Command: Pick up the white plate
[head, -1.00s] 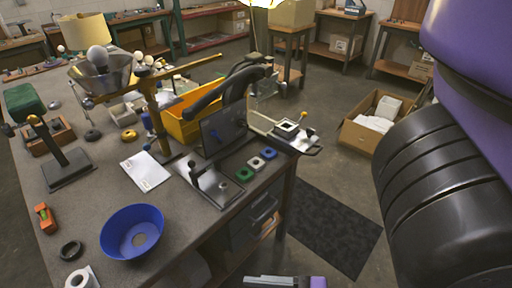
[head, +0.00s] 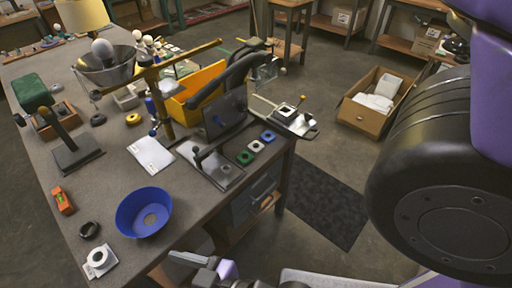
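A small white square plate (head: 256,147) with a dark centre lies flat on the workbench near its right edge, between a green square (head: 245,158) and a blue square (head: 268,136). Another white square piece with a round raised ring (head: 99,261) lies at the near left corner of the bench; I cannot tell which one the task names. My gripper (head: 192,262) shows only partly at the bottom edge, grey with purple behind it. It appears in front of the bench's near side, apart from both pieces. Its fingers are too cut off to judge, and nothing shows held.
A blue bowl (head: 130,222), a dark ring (head: 89,229) and an orange level (head: 63,201) are on the near bench (head: 100,190). A black-handled stand (head: 222,170) is beside the coloured squares. A cardboard box (head: 362,116) is on the floor.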

